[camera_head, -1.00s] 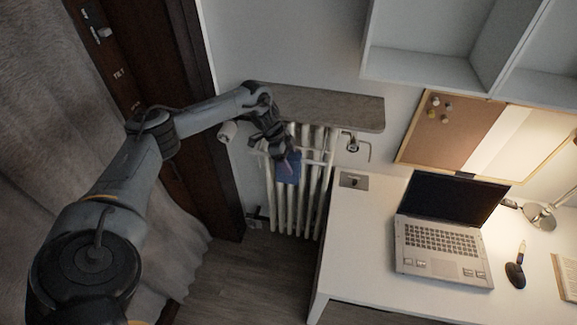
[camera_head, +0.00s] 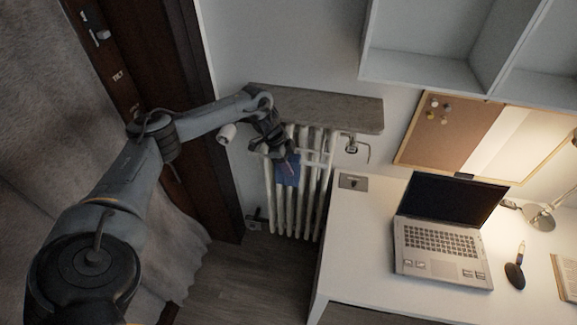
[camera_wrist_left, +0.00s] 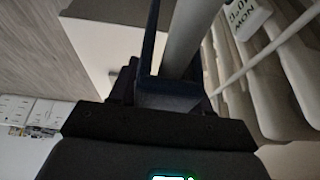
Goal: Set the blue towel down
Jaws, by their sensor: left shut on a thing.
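The blue towel (camera_head: 288,172) hangs small and folded in front of the white radiator (camera_head: 313,190) in the head view. My left gripper (camera_head: 283,152) is at its top edge, shut on it. In the left wrist view, the dark blue towel (camera_wrist_left: 168,98) shows between the fingers of my left gripper (camera_wrist_left: 165,90). A pale bar (camera_wrist_left: 188,40) passes close by the towel there; I cannot tell whether the towel rests on it. My right gripper is not in view.
A wooden shelf (camera_head: 325,108) is above the radiator, close to my left wrist. A white desk (camera_head: 360,240) with an open laptop (camera_head: 440,245) stands to the right. A dark door frame is to the left. Floor is bare below the radiator.

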